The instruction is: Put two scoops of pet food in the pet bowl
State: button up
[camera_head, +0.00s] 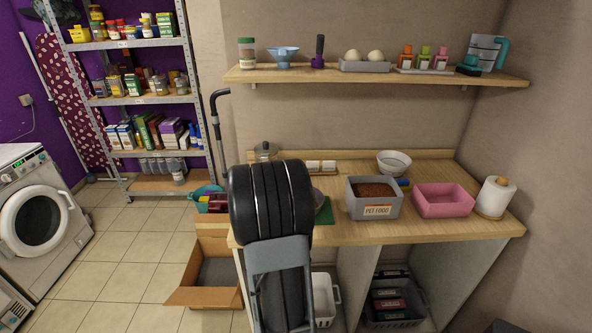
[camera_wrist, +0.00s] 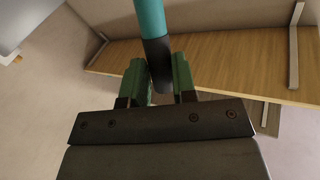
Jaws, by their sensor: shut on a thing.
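In the wrist view my gripper (camera_wrist: 160,76) is shut on a rod-like handle (camera_wrist: 150,18), teal with a black end. Its other end runs out of the top of the picture, so I cannot tell whether it is a scoop. In the head view my arm hides the gripper. A grey bin labelled PET FOOD (camera_head: 361,209) stands on the counter with brown food in it. A round dish (camera_head: 319,201) on a green mat (camera_head: 324,214) is partly hidden behind my arm; it may be the pet bowl. A white bowl (camera_head: 394,161) stands behind the bin.
A pink tub (camera_head: 443,202) and a paper towel roll (camera_head: 495,197) stand right of the bin on the counter (camera_head: 420,234). A wall shelf (camera_head: 380,76) with several items hangs above. An open cardboard box (camera_head: 203,293) is on the floor.

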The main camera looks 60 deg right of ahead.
jog(key=shift+w+a+f+m+g+y+p, duration=0.55)
jog(key=shift+w+a+m+g+y+p, duration=0.8)
jog(key=shift+m+g, duration=3.55)
jog(key=s+a+m+t+y+b, duration=0.1)
jog(key=s+m+t+y+b, duration=0.1)
jog(key=s+m+b, duration=0.5)
jog(key=shift+a+f+m+t, duration=0.2)
jog(key=shift+m+t, duration=0.1)
jog(key=shift+t, duration=0.2)
jog(key=shift+s+f+m+t+y+b, duration=0.15)
jog(key=shift+s+m+t+y+b, duration=0.2)
jog(key=shift+b, duration=0.65)
jog(key=shift+s+f+m+b, duration=0.1)
jog(key=shift+f+m+b, duration=0.05)
jog(key=shift+m+b, duration=0.25)
jog(key=shift+t, duration=0.25)
jog(key=shift+s+a+f+m+t+b, duration=0.1)
jog(key=shift+s+f+m+t+b, duration=0.2)
jog(key=shift+f+m+t+b, duration=0.6)
jog(key=shift+s+a+r+m+t+b, duration=0.1)
jog(key=shift+s+m+b, duration=0.3)
jog(key=shift+b, duration=1)
